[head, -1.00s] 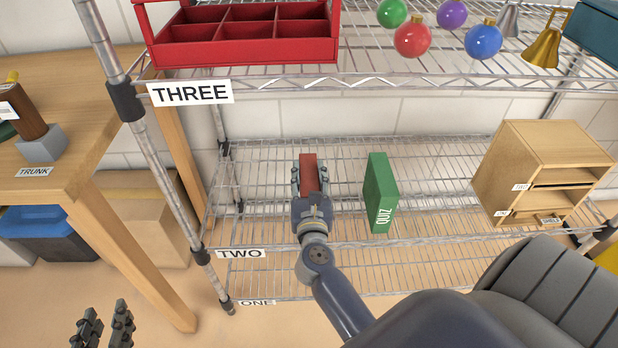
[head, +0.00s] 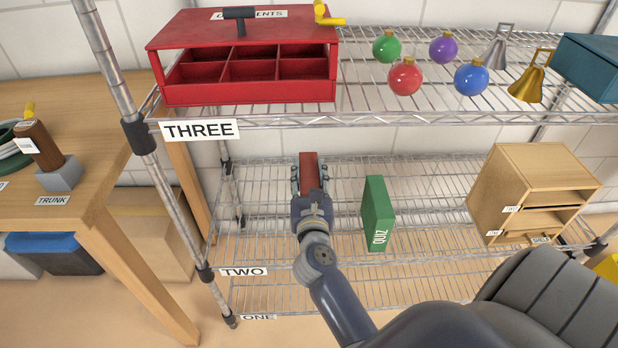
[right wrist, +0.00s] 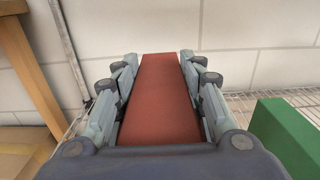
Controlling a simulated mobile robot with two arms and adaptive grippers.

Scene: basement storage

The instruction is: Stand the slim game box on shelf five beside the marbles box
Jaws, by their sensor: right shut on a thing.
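My right gripper (head: 310,182) is shut on a slim red-brown box (head: 309,171), with one finger on each side. In the right wrist view the box (right wrist: 160,100) fills the space between the fingers; no label shows on it. The gripper is at shelf two, left of a green box marked QUIZ (head: 378,214), with a gap between them. I cannot tell whether the red-brown box touches the shelf. No marbles box and no shelf five label are in view. My left gripper is not in view.
Shelf three (head: 440,119) is above, with a red compartment box (head: 250,93), colored baubles and bells. A wooden cabinet (head: 530,195) stands right on shelf two. A rack post (head: 150,170) and wooden table (head: 90,150) are at left.

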